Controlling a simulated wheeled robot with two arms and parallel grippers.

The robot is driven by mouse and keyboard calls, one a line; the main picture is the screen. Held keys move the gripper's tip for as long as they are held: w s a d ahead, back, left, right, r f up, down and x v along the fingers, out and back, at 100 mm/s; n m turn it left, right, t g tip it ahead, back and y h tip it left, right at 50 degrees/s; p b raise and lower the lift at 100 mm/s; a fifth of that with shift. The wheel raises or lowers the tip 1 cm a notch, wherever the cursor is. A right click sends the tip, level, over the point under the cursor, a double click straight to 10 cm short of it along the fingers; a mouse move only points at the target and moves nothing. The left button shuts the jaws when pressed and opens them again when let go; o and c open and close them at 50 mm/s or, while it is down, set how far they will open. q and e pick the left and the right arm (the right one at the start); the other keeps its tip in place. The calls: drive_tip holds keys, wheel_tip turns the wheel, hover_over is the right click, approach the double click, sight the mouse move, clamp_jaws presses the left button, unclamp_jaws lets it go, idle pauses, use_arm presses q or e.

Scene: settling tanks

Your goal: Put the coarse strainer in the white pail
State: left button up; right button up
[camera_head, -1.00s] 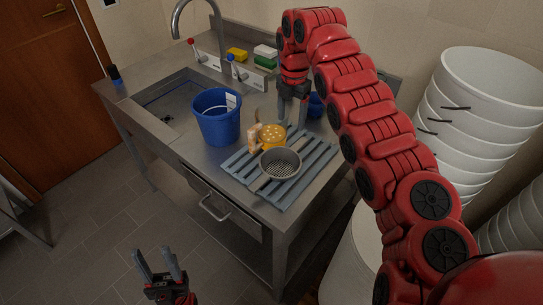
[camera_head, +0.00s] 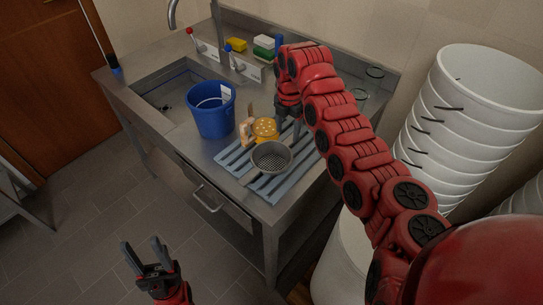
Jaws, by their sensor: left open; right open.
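Two strainers lie on the grey slatted rack (camera_head: 233,158) at the sink unit's front right: a grey round one with a dark mesh bowl (camera_head: 271,157), and a yellow one with larger holes (camera_head: 265,128) just behind it. The yellow one looks the coarser. My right gripper (camera_head: 289,124) is open, pointing down just right of the yellow strainer; its fingertips are partly hard to make out, and I cannot tell whether they touch anything. My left gripper (camera_head: 143,254) is open and empty over the floor. A white pail (camera_head: 340,262) stands right of the unit, partly hidden by my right arm.
A blue bucket (camera_head: 211,119) stands left of the rack, with a wooden-looking item (camera_head: 247,130) between them. A tall stack of white buckets (camera_head: 452,130) stands at the right.

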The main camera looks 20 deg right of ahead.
sight(287, 143)
wheel_tip(287, 143, down, 7)
drive_tip(key=shift+r+p, duration=0.15)
drive_tip(key=shift+p, duration=0.85)
clamp_jaws()
